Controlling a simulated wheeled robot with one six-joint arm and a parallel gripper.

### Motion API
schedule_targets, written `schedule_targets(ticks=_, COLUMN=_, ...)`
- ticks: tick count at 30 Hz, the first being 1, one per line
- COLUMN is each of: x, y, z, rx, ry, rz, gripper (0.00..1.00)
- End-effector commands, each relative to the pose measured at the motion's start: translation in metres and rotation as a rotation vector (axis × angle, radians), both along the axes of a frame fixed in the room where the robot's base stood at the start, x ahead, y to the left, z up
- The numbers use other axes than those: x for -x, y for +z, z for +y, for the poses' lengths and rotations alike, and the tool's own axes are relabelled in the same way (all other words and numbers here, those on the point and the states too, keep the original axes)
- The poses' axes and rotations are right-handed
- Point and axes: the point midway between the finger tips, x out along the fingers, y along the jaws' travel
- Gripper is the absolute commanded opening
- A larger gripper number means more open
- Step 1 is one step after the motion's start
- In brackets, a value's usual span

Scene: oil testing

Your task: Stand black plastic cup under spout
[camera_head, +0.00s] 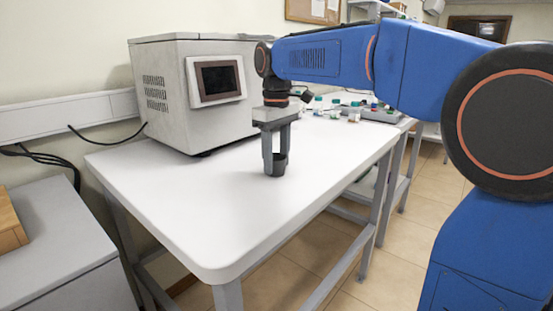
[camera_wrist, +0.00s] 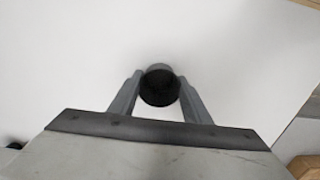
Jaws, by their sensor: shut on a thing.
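The black plastic cup (camera_head: 276,169) is upright between the fingers of my gripper (camera_head: 275,150), over the white table. In the wrist view the black cup (camera_wrist: 160,86) shows from above, with a dark inside and a finger of my gripper (camera_wrist: 159,92) on each side of it. The gripper points straight down and is shut on the cup. I cannot tell whether the cup's base touches the table. No spout can be made out; my arm hides part of the machine's right side.
A grey-white machine (camera_head: 172,98) with a dark screen (camera_head: 219,79) stands at the back of the white table (camera_head: 170,190). Small bottles (camera_head: 354,112) and a grey tray stand behind the arm. The front of the table is clear. A grey cabinet (camera_head: 70,240) stands at the left.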

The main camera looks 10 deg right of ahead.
Motion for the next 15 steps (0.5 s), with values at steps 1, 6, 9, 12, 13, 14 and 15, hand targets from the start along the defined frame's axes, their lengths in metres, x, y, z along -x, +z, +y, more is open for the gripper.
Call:
schedule_targets(ticks=1, x=0.0000, y=0.0004, z=0.0000, rx=-0.001, ry=0.000, rz=-0.001, gripper=0.22)
schedule_targets(ticks=6, x=0.0000, y=0.0001, z=0.0000, rx=0.000, ry=0.000, rz=0.000, gripper=0.22)
schedule_targets(ticks=9, x=0.0001, y=-0.0022, z=-0.0001, rx=0.000, ry=0.000, rz=0.000, gripper=0.22)
schedule_targets(ticks=12, x=0.0000, y=-0.0020, z=0.0000, rx=0.000, ry=0.000, rz=0.000, gripper=0.62)
schedule_targets(ticks=13, x=0.0000, y=-0.0020, z=0.0000, rx=0.000, ry=0.000, rz=0.000, gripper=0.62)
schedule_targets(ticks=14, x=0.0000, y=-0.0020, z=0.0000, rx=0.000, ry=0.000, rz=0.000, gripper=0.62)
schedule_targets(ticks=15, x=0.0000, y=-0.0020, z=0.0000, rx=0.000, ry=0.000, rz=0.000, gripper=0.62)
